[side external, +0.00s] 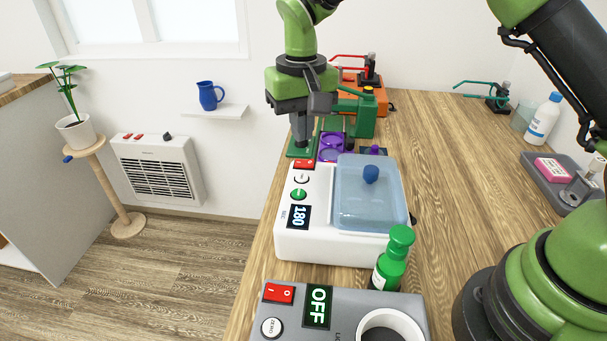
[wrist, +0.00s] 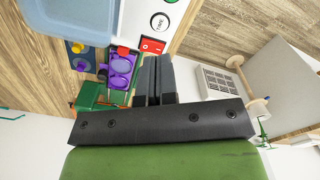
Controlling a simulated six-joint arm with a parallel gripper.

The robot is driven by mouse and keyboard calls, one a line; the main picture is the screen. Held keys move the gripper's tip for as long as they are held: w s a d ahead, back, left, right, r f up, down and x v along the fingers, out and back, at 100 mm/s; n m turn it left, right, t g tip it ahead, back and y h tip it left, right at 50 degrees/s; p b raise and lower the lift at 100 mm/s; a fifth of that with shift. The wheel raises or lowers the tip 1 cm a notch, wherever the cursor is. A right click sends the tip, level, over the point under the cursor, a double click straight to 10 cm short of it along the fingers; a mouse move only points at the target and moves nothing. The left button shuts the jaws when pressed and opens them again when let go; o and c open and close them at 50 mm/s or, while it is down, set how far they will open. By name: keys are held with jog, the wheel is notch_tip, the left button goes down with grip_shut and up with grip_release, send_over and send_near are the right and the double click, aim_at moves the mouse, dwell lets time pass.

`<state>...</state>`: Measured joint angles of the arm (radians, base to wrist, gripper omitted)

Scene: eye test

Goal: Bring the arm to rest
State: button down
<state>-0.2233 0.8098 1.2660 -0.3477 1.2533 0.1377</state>
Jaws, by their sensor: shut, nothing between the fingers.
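My gripper (side external: 301,143) points down at the far left edge of the wooden bench (side external: 450,180), behind the white machine. Its dark fingers are together with nothing between them. In the wrist view the closed fingers (wrist: 156,72) lie beside a purple holder (wrist: 121,70). In the side view the fingers are over or just in front of a green plate (side external: 299,154); I cannot tell whether they touch it. My green arm reaches in from above.
A white machine (side external: 283,241) with a clear blue lid (side external: 367,205) stands nearest the gripper. A green bottle (side external: 391,262) and a grey OFF device (side external: 345,305) are in front. A green stand (side external: 366,118) and orange device (side external: 383,104) are behind. The bench's right middle is clear.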

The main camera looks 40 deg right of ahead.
jog(key=s+d+r+t+y, duration=0.1)
jog(key=s+d+r+t, duration=0.25)
jog(key=s+r, duration=0.9)
jog(key=s+d+r+t, duration=0.1)
jog(key=s+t, duration=0.1)
jog(key=s, duration=0.3)
jog(key=s+d+r+m+t+y, duration=0.1)
jog(key=s, duration=0.5)
jog(key=shift+s+d+t, duration=0.25)
jog(key=shift+t, duration=0.1)
